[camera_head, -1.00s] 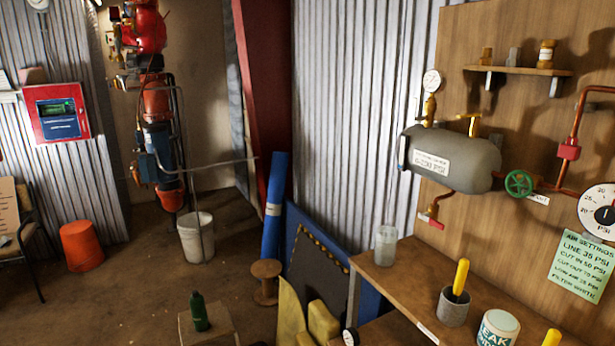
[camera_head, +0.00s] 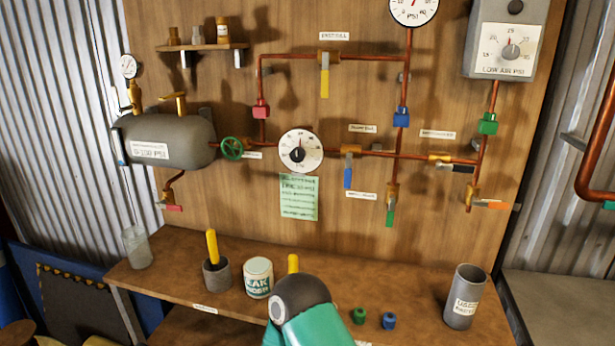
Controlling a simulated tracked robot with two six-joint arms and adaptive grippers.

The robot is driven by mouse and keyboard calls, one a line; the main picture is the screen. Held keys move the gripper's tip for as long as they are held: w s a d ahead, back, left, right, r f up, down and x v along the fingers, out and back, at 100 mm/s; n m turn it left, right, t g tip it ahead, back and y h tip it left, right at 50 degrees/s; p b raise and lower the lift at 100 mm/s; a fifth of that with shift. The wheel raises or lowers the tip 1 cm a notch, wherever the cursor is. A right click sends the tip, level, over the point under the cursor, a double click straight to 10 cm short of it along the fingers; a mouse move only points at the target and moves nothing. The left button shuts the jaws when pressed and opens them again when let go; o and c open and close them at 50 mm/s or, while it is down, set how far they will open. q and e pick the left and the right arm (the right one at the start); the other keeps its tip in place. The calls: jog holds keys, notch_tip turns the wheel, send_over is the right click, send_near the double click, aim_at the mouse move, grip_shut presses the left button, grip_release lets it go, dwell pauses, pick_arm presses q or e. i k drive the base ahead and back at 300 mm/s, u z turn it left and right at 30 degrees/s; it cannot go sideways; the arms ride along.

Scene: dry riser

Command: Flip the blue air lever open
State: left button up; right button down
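The blue air lever (camera_head: 347,178) hangs straight down from a brass valve on the copper pipe, right of the round white dial (camera_head: 300,151). Nothing touches it. Neither of my grippers shows in the head view. A teal and dark grey link of my own arm rises at the bottom centre, in front of the bench, well below the lever.
A yellow lever (camera_head: 325,83), a green lever (camera_head: 390,215), a black lever (camera_head: 462,169) and an orange lever (camera_head: 492,204) share the board. The bench (camera_head: 400,275) below holds a leak tin (camera_head: 258,277), a grey cup (camera_head: 217,275), a grey canister (camera_head: 465,297) and small caps.

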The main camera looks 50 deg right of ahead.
aim_at(348, 170)
jog(key=z, duration=1.35)
jog(key=k, duration=1.05)
jog(key=z, duration=0.15)
jog(key=i, duration=1.05)
jog(key=z, duration=1.2)
